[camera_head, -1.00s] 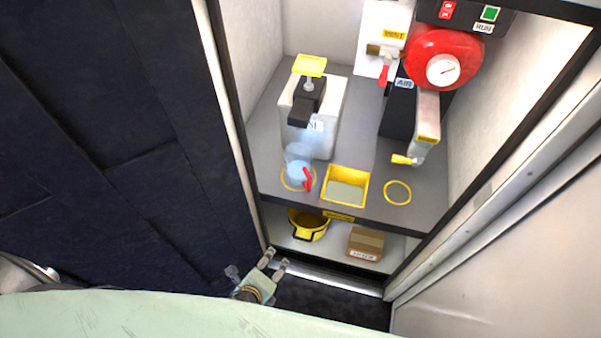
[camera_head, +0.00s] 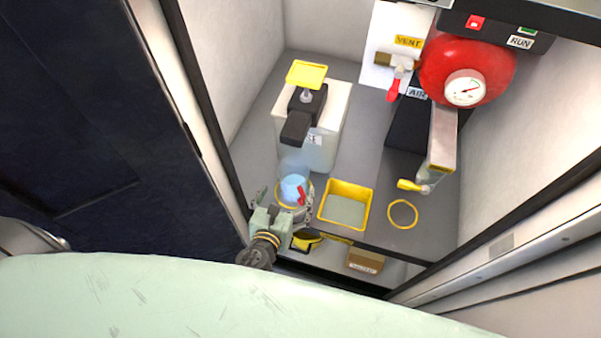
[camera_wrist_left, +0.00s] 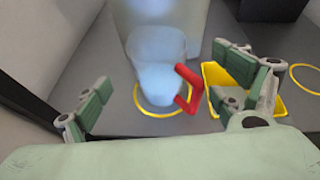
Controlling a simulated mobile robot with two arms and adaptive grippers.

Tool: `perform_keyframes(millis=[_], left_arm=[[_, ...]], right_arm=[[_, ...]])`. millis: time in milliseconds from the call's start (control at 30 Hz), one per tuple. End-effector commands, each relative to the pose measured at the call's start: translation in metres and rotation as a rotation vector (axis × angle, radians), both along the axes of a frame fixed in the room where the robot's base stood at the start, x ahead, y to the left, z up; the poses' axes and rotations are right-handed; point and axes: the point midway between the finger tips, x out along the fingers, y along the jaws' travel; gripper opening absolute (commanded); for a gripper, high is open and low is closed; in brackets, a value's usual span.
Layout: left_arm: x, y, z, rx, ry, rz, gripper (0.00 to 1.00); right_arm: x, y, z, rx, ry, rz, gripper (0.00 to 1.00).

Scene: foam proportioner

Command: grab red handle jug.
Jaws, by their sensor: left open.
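The jug (camera_head: 293,187) is clear with pale blue contents and a red handle (camera_head: 301,195) on its right side. It stands upright inside a yellow ring on the grey shelf, below the dark spout of a white container. My left gripper (camera_head: 283,203) is open, its fingers reaching toward the jug from the front. In the left wrist view the jug (camera_wrist_left: 160,75) stands ahead between the spread fingers, with the red handle (camera_wrist_left: 188,90) near the right finger. I cannot tell whether the fingers touch it. My right gripper is not in view.
A yellow tray (camera_head: 345,186) stands right of the jug, with an empty yellow ring (camera_head: 402,214) beyond it. The white container (camera_head: 325,135) stands behind the jug. A cardboard box (camera_head: 365,260) sits on the lower shelf. Cabinet walls close in both sides.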

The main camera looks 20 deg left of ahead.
Motion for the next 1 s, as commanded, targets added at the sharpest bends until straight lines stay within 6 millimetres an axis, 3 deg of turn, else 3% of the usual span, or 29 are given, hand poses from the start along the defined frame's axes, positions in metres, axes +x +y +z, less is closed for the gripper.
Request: perform_keyframes(millis=[167,400,500,667,900,1000], left_arm=[[0.014,0.0,-0.005,0.005,-0.003,-0.002,0.89],[0.042,0.002,-0.013,0.002,-0.003,0.0,0.89],[0.057,0.003,-0.019,0.001,-0.003,0.001,0.89],[0.072,0.003,-0.026,0.001,-0.002,-0.001,0.89],[0.073,0.004,-0.027,0.001,-0.001,-0.001,0.89],[0.073,0.004,-0.027,0.001,-0.001,0.0,0.81]], right_arm=[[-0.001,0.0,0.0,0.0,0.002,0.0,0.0],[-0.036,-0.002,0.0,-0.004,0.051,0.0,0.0],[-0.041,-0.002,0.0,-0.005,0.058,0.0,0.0],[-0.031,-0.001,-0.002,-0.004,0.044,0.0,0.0],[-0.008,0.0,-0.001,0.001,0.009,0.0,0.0],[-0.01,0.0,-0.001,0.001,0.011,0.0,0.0]])
